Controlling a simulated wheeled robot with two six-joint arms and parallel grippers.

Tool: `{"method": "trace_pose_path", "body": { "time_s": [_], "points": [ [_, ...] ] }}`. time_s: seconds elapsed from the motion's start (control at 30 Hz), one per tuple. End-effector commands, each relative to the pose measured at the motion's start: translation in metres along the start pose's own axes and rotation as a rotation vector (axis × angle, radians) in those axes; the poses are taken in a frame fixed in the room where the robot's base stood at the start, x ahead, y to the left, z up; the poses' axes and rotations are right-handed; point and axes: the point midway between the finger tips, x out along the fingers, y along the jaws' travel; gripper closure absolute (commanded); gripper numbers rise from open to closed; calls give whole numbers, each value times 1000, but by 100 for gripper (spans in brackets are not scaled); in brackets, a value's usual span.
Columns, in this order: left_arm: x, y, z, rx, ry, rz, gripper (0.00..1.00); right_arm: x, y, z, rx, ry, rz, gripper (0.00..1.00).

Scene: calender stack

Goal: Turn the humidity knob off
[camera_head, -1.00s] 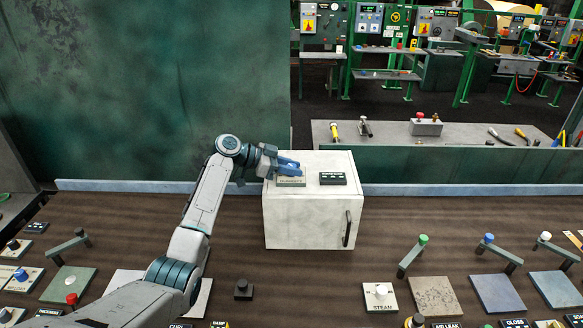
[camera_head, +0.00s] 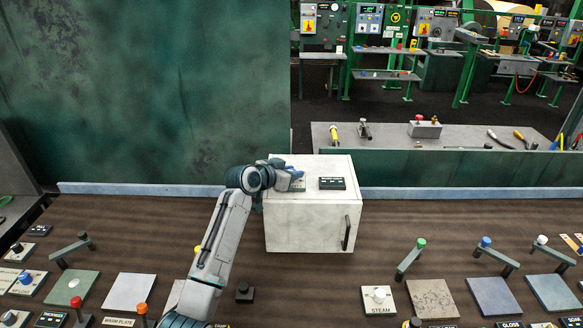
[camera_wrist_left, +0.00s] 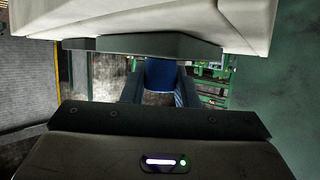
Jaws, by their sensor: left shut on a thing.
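A white box-like cabinet (camera_head: 308,228) stands on the brown table, with a dark handle on its front right. On its top left is a small greenish plate (camera_head: 291,188), mostly covered by my gripper. My left gripper (camera_head: 293,176) is at that plate, low over the cabinet top. In the left wrist view, a blue knob (camera_wrist_left: 162,75) sits between the two fingers, and the gripper is shut on it. The knob's pointer and setting are hidden by the gripper. My right gripper is not in view.
A black label block (camera_head: 332,183) sits on the cabinet's top right. Levers, coloured pads and a STEAM plate (camera_head: 380,300) line the table's front. A small black knob (camera_head: 245,292) stands before the cabinet. A blue-grey rail (camera_head: 140,189) edges the table's back.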

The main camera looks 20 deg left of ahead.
Motion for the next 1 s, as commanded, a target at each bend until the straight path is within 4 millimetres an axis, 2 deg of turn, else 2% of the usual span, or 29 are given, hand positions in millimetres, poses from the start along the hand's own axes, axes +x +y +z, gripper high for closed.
{"method": "trace_pose_path", "body": {
  "time_s": [0.03,0.33,0.63,1.0],
  "points": [
    [-2,2,-7,-18,3,-40,96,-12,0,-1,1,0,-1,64],
    [-1,2,-6,-114,5,-274,96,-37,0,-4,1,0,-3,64],
    [0,1,-4,-176,4,-426,96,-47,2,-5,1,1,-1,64],
    [0,0,-3,-200,5,-487,96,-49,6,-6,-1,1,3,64]
  ]
}}
